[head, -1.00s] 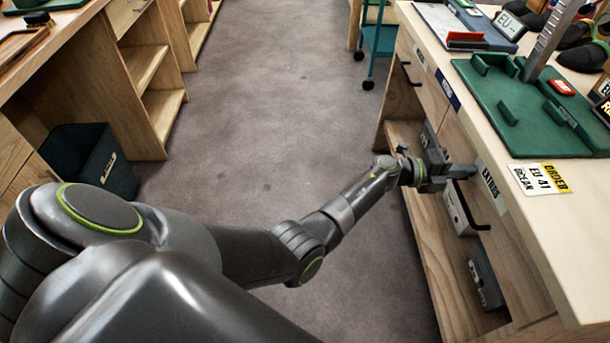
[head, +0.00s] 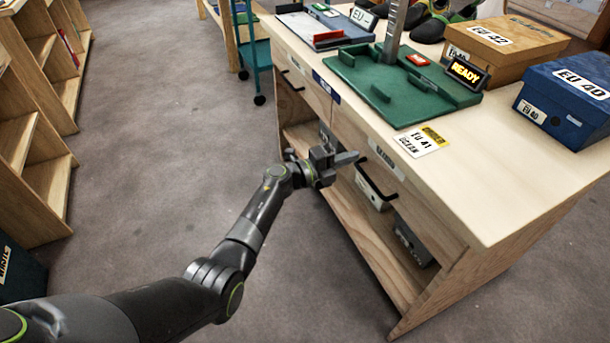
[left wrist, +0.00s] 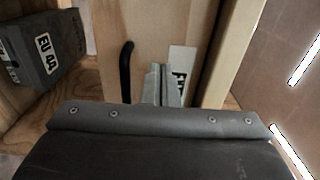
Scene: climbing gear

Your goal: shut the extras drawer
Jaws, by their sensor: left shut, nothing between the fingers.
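The extras drawer (head: 405,182) is in the bench front below the top, with a white label and a black bar handle (head: 377,182). Its face looks flush, or nearly so, with the bench front. My left gripper (head: 352,157) is shut and empty, its fingertips close to the drawer face beside the label; I cannot tell whether they touch. In the left wrist view the wooden drawer face (left wrist: 152,35) fills the middle. The shut fingertips (left wrist: 165,85) lie between the black handle (left wrist: 127,72) and the partly hidden label (left wrist: 181,75). My right gripper is not in view.
The bench top (head: 480,185) holds a green measuring board (head: 385,85), an order card (head: 422,140), a blue shoe box (head: 565,105) and an orange-brown shoe box (head: 505,50). Boxes sit on the open shelf below the drawer. Grey floor (head: 150,170) is clear left of the bench.

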